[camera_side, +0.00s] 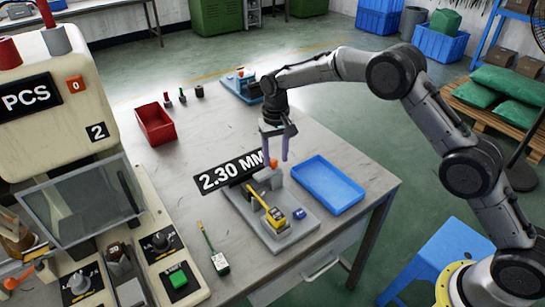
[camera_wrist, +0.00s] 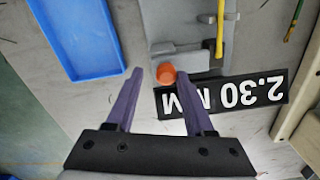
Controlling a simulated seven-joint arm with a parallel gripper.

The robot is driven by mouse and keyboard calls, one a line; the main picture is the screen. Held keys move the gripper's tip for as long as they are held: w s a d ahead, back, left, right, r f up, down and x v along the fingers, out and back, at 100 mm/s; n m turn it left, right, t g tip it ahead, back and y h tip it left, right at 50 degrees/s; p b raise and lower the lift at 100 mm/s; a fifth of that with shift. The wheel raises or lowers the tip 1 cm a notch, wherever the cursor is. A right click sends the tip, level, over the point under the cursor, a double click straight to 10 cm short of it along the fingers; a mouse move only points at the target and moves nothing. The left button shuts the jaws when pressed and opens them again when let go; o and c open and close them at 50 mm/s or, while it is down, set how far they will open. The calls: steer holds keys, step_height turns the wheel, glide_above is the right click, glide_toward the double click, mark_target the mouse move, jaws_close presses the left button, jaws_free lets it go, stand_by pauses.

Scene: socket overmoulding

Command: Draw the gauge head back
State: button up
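The gauge is a grey fixture (camera_side: 247,213) on the table with a black display reading 2.30 MM (camera_side: 230,171), which shows upside down in the wrist view (camera_wrist: 230,95). An orange knob (camera_wrist: 166,73) sits on the gauge's grey head (camera_wrist: 182,62); in the side view the knob (camera_side: 273,163) is partly hidden by my fingers. A yellow part (camera_side: 268,206) with a cable lies in the fixture. My gripper (camera_wrist: 160,71) is open, its purple fingers pointing down, with the knob appearing between the fingertips. I cannot tell whether a finger touches it.
A blue tray (camera_side: 328,184) lies right of the fixture, a red bin (camera_side: 155,123) at the far left. A green-handled tool (camera_side: 214,250) lies in front. A moulding machine (camera_side: 75,200) stands at the left. A blue fixture (camera_side: 241,85) stands at the table's back.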

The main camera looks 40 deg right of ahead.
steer(key=shift+o, duration=0.3)
steer(key=shift+a, duration=0.15)
steer(key=shift+r, duration=0.25)
step_height(320, 180, up, 13)
steer(key=shift+r, duration=0.2)
